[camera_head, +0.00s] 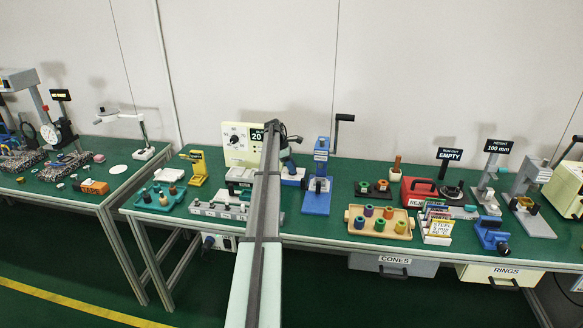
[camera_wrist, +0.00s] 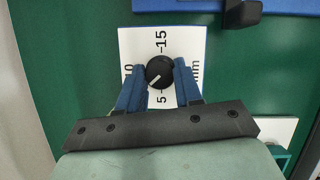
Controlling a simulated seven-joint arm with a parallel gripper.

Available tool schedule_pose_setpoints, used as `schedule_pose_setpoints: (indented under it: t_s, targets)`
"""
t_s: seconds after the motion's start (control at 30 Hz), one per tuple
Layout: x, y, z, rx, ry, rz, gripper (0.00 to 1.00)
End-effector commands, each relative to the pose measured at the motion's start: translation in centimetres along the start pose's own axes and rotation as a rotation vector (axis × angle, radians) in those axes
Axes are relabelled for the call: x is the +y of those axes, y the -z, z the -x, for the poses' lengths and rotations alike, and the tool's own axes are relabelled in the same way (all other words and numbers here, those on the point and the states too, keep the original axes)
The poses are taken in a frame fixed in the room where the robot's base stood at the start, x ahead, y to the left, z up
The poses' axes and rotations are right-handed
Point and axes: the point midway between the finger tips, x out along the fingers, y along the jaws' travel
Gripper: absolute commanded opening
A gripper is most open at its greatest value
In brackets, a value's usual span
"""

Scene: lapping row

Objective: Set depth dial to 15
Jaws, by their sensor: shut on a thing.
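The depth dial is a black round knob (camera_wrist: 160,72) on a white plate (camera_wrist: 133,42), seen in the wrist view. The plate carries 5, 10, 15 and mm. The knob's white pointer line aims down and left in the picture, between the 5 and the 10. My gripper (camera_wrist: 160,75) has its blue fingers shut on the knob, one on each side. The fingers hide part of the plate's scale. In the head view my arm crosses the middle of the bench, and I cannot make out the dial there.
A blue part (camera_wrist: 200,6) with a black piece (camera_wrist: 242,16) lies just beyond the plate. A white plate (camera_wrist: 272,132) is at the right. In the head view, a blue press (camera_head: 318,185) and a wooden tray (camera_head: 356,222) stand right of my arm on the green bench.

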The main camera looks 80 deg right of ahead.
Motion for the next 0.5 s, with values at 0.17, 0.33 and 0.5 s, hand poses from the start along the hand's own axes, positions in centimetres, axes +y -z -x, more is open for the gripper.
schedule_pose_setpoints:
  t_s: [0.17,0.33,0.5]
  targets:
    - [0.01,0.03,0.04,0.001,0.0,-0.002,0.04]
    - [0.01,0.02,0.03,0.001,0.0,-0.001,0.04]
    - [0.01,0.02,0.03,0.001,0.0,0.0,0.51]
